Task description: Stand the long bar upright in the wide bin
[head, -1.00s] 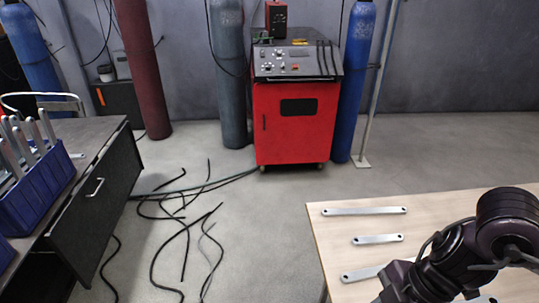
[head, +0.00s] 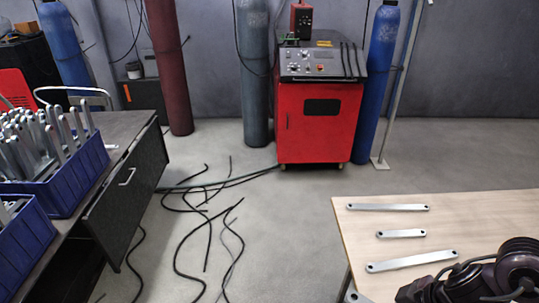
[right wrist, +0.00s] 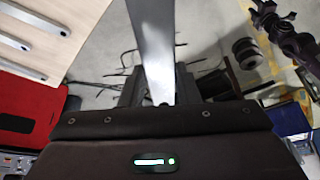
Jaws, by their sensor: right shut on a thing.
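A long grey flat bar (right wrist: 155,45) is in my right gripper (right wrist: 158,92), shut on it in the right wrist view. The bar runs up out of that picture, so its far end is hidden. In the head view only part of my right arm shows at the bottom right, and the gripper and held bar are out of sight. A blue bin (head: 85,180) full of upright grey bars stands at the left. A second blue bin (head: 32,245) is nearer, cut by the left edge. I cannot tell which is the wide bin. My left gripper is not in the head view.
Several flat bars, including a short one (head: 401,233) and a longer one (head: 412,260), lie on the wooden table (head: 365,235) at right. The bins stand on a dark bench (head: 128,170). Cables (head: 205,225) cover floor between them. A red machine (head: 312,130) stands behind.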

